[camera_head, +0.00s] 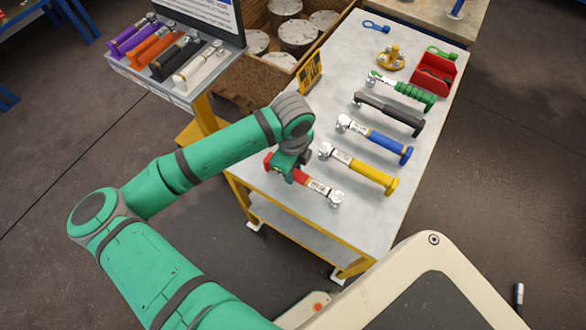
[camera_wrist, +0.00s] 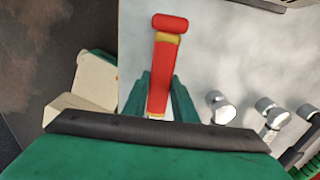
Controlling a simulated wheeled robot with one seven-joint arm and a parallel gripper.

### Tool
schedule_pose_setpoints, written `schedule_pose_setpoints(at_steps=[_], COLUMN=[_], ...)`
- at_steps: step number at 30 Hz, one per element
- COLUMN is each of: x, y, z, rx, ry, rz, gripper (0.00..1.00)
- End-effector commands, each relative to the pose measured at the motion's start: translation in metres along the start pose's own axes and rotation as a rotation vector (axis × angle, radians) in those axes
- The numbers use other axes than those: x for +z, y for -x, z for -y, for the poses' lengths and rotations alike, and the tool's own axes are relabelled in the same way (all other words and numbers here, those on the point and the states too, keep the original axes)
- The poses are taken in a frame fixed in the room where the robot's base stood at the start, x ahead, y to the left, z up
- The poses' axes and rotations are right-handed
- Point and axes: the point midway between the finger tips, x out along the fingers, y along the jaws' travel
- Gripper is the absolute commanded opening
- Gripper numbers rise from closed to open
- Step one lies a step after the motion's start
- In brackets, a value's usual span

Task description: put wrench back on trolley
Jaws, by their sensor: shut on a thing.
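The red wrench (camera_head: 318,187) is at the near end of the grey-topped trolley (camera_head: 385,222), with its silver head to the right and red handle end to the left. My gripper (camera_head: 288,168) is shut on its red handle. In the wrist view, the handle (camera_wrist: 161,75) stands between the green fingers of my gripper (camera_wrist: 160,100), its flared red end pointing up the picture. I cannot tell whether the wrench touches the top or hangs just above it. Its silver head is hidden in the wrist view.
Beyond it on the trolley lie yellow (camera_head: 360,170), blue (camera_head: 377,138), black (camera_head: 388,113) and green (camera_head: 405,90) wrenches in a row. A red holder (camera_head: 435,73) and brass part (camera_head: 391,57) stand farther back. A tool shelf (camera_head: 150,83) and wooden crate (camera_head: 235,75) lie left.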

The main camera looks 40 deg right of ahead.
Motion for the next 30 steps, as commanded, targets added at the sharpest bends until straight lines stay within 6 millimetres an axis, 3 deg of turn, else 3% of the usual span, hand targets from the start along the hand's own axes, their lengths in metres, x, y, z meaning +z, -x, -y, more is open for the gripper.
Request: schedule_pose_setpoints(at_steps=[12,13,15,25,30], x=[0.001,0.001,0.001,0.001,0.001], y=[-0.005,-0.005,-0.005,-0.003,0.014], z=[-0.001,-0.001,-0.001,-0.001,0.000], rx=[-0.002,-0.001,-0.001,-0.002,-0.004], ry=[0.004,0.004,0.004,0.003,0.002], rz=[0.000,0.000,0.000,0.000,0.000], gripper=[0.00,0.30,0.44,0.44,0.44])
